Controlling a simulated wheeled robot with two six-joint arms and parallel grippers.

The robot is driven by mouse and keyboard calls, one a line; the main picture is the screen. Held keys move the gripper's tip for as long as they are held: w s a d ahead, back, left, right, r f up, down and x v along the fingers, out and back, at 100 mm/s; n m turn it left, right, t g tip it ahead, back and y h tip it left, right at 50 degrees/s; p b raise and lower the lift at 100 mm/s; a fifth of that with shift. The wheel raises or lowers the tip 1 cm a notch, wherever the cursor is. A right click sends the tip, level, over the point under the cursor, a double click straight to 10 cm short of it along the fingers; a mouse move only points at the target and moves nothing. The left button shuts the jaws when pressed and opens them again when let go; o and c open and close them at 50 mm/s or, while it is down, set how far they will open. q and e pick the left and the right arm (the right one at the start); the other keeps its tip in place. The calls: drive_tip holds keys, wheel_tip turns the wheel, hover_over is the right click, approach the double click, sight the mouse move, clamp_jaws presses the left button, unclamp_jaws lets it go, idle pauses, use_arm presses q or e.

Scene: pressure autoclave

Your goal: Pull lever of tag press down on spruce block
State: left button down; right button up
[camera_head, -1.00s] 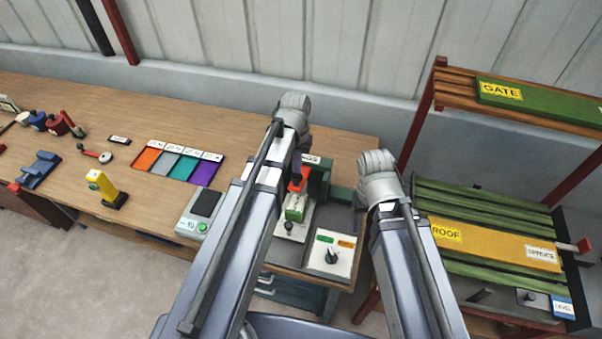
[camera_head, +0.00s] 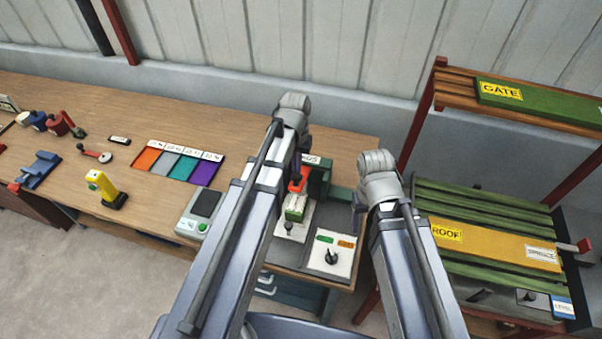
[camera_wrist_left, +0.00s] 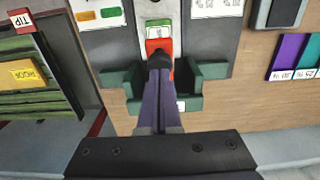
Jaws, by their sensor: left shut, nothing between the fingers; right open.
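The tag press (camera_head: 319,178) is a dark green frame at the right end of the bench. Its red lever part (camera_head: 300,181) is above a small green block with a pale label (camera_head: 295,207), which I take as the spruce block. In the left wrist view, the red part (camera_wrist_left: 159,47) sits just beside the block (camera_wrist_left: 158,24). My left gripper (camera_wrist_left: 159,62) is shut, its tips at the red part, apparently touching it; nothing is between the fingers. In the head view my left arm partly hides the press. My right gripper (camera_head: 358,203) is open, right of the press, mostly hidden by its wrist.
A white panel with a dark knob (camera_head: 331,256) lies in front of the press. A scale-like device (camera_head: 198,212) and coloured trays (camera_head: 178,164) lie to the left. A rack with green slats and a ROOF board (camera_head: 485,243) stands at the right.

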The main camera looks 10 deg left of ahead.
sight(297, 175)
use_arm(q)
drive_tip(key=shift+f, duration=0.1)
drive_tip(key=shift+f+b, duration=3.15)
drive_tip(key=shift+b, duration=0.15)
wheel_tip(297, 175, up, 10)
drive_tip(key=p, duration=0.9)
drive_tip(key=shift+f+p, duration=0.25)
drive_tip(key=shift+p, duration=0.05)
drive_tip(key=shift+f, duration=0.15)
drive_tip(key=s+d+f+m+b, duration=0.1)
drive_tip(key=s+d+f+b, duration=0.4)
drive_tip(key=s+f+b, duration=0.2)
drive_tip(key=s+d+f+m+y+b, duration=0.1)
drive_tip(key=s+d+f+m+b, duration=0.1)
drive_tip(key=s+d+f+b, duration=0.3)
wheel_tip(297, 175, down, 4)
drive_tip(key=s+b, duration=0.2)
drive_tip(key=b, duration=0.2)
drive_tip(key=shift+s+d, duration=0.15)
drive_tip(key=shift+d, duration=0.1)
drive_tip(key=shift+r, duration=0.1)
